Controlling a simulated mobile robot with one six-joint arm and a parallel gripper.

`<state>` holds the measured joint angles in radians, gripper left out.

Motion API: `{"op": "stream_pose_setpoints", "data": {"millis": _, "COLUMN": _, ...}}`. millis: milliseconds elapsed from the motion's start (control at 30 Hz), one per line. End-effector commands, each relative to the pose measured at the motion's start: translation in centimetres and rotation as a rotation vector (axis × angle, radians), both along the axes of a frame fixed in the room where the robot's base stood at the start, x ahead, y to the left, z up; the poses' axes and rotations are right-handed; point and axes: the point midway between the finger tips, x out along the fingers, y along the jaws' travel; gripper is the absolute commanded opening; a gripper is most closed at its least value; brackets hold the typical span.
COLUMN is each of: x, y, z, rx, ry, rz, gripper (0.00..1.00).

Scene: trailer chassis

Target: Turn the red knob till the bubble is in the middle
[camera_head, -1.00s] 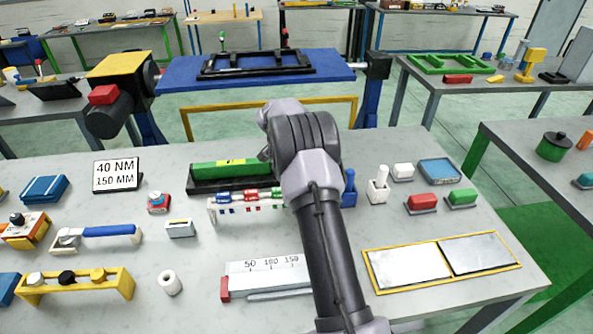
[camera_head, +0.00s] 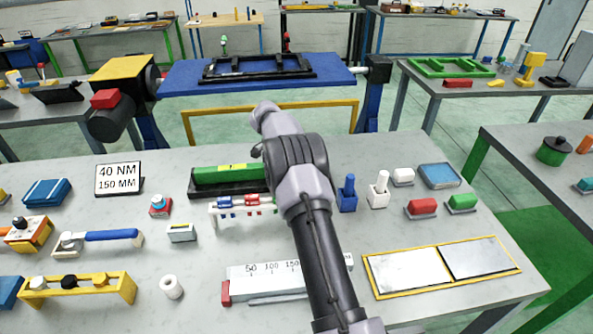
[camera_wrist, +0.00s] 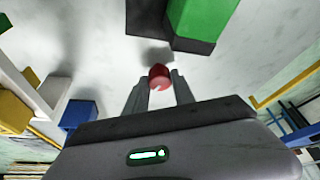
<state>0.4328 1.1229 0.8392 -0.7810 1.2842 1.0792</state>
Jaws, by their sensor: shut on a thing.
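The green level (camera_head: 218,176) sits on a black base at the back of the near bench. Its yellow vial (camera_head: 231,168) shows on top, but the bubble is too small to make out. My arm hides the level's right end and my gripper in the head view. In the wrist view, the red knob (camera_wrist: 159,73) is between the two fingertips of my gripper (camera_wrist: 159,87), which is shut on it. The knob has a pale notch on its near side. The green level with its dark base (camera_wrist: 200,22) is just beyond the knob.
A rack with red and blue pieces (camera_head: 235,207) stands in front of the level. A blue holder (camera_head: 347,195) and a white holder (camera_head: 379,190) stand right of my arm. A "40 NM 150 MM" sign (camera_head: 118,178) stands to the left. A ruler block (camera_head: 262,280) lies nearer.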

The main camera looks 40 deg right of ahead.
Motion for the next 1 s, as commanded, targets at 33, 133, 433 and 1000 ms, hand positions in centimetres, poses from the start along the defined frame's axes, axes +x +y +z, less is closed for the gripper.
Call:
{"op": "stream_pose_setpoints", "data": {"millis": 33, "x": 0.0, "y": 0.0, "z": 0.0, "rx": 0.000, "ry": 0.000, "rz": 0.000, "gripper": 0.00}}
{"op": "stream_pose_setpoints", "data": {"millis": 133, "x": 0.0, "y": 0.0, "z": 0.0, "rx": 0.001, "ry": 0.000, "rz": 0.001, "gripper": 0.00}}
{"op": "stream_pose_setpoints", "data": {"millis": 433, "x": 0.0, "y": 0.0, "z": 0.0, "rx": 0.000, "ry": 0.000, "rz": 0.001, "gripper": 0.52}}
{"op": "stream_pose_setpoints", "data": {"millis": 1000, "x": 0.6, "y": 4.2, "z": 10.7, "rx": -0.001, "ry": -0.003, "rz": 0.003, "gripper": 0.52}}
